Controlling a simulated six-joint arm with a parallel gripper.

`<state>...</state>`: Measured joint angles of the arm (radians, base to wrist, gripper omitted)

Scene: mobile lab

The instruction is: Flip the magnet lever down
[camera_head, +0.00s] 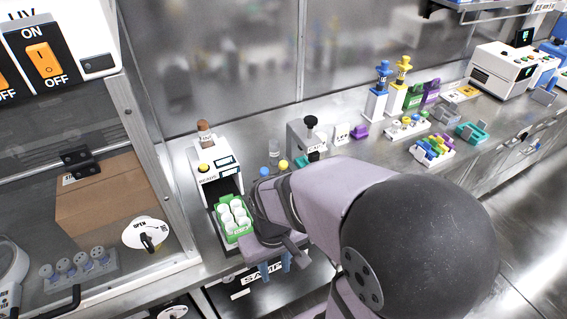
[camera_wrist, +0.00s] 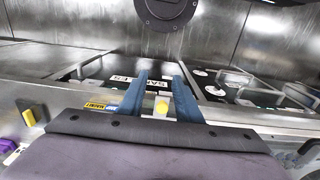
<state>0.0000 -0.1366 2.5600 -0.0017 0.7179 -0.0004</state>
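In the wrist view, a small yellow knob (camera_wrist: 162,107), which looks like the magnet lever's tip, shows between the two blue fingers of my gripper (camera_wrist: 158,80). A blue-and-yellow label (camera_wrist: 97,106), seemingly reading MAGNET, is left of the fingers. The fingers stand apart, with nothing clearly gripped; whether either touches the knob I cannot tell. In the head view, my gripper (camera_head: 275,267) points down at the bench's front edge, just in front of the green rack (camera_head: 234,221) of white-capped tubes. The lever is not visible there, probably hidden by my arm.
A white device (camera_head: 214,165) stands behind the green rack. A glass-fronted cabinet with a cardboard box (camera_head: 108,205) is at left. A grey device with a black knob (camera_head: 304,137) and several tube racks (camera_head: 432,150) stand to the right. Drawers lie below the bench edge.

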